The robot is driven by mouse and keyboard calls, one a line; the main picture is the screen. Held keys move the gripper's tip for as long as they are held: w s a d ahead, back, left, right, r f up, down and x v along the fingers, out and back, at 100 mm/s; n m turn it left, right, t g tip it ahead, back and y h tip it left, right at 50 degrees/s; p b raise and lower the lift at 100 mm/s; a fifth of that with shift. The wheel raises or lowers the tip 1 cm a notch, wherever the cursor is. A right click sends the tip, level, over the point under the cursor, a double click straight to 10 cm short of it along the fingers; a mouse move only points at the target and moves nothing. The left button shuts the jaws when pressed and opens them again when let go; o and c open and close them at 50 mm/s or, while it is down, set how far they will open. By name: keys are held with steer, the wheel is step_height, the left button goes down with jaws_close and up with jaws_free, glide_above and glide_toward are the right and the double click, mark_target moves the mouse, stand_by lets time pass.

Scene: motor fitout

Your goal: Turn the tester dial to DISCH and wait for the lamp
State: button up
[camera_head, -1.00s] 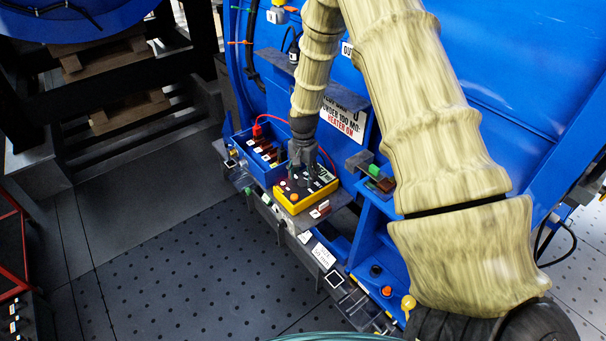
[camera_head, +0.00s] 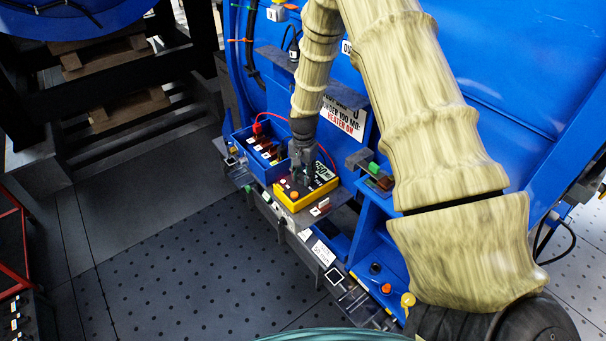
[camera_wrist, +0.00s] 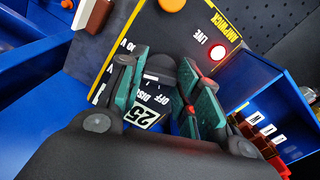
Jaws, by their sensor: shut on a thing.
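The yellow-edged tester (camera_head: 291,203) sits on the ledge of the blue machine, below my arm in the head view. My gripper (camera_head: 302,180) reaches down onto its dark top face. In the wrist view my gripper (camera_wrist: 166,92) has its green-padded fingers closed around the dark round dial (camera_wrist: 162,66), which they partly hide. Labels OFF and the start of DISCH, with a 25 marking, show between the fingers. I cannot tell which label the dial points to. The lamp (camera_wrist: 218,52) beside the word LIVE glows red. The tester's display (camera_head: 321,171) shows pale digits too small to read surely.
A blue bin (camera_head: 239,140) with brown and white parts stands just left of the tester. A red lead arches behind the tester. A white sign (camera_head: 345,124) is on the blue wall behind. The dark dotted floor (camera_head: 200,260) in front is clear.

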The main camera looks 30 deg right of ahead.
steer(key=shift+n, duration=0.3)
steer(key=n+b, duration=0.1)
steer(key=n, duration=0.2)
steer(key=shift+f, duration=0.1)
steer(key=n, duration=0.3)
steer(key=shift+n+b, duration=0.3)
steer(key=shift+b, duration=0.1)
steer(key=n, duration=0.6)
steer(key=shift+b, duration=0.35)
steer(key=shift+n, duration=0.4)
steer(key=o, duration=1)
step_height(320, 180, up, 12)
steer(key=shift+r, duration=0.1)
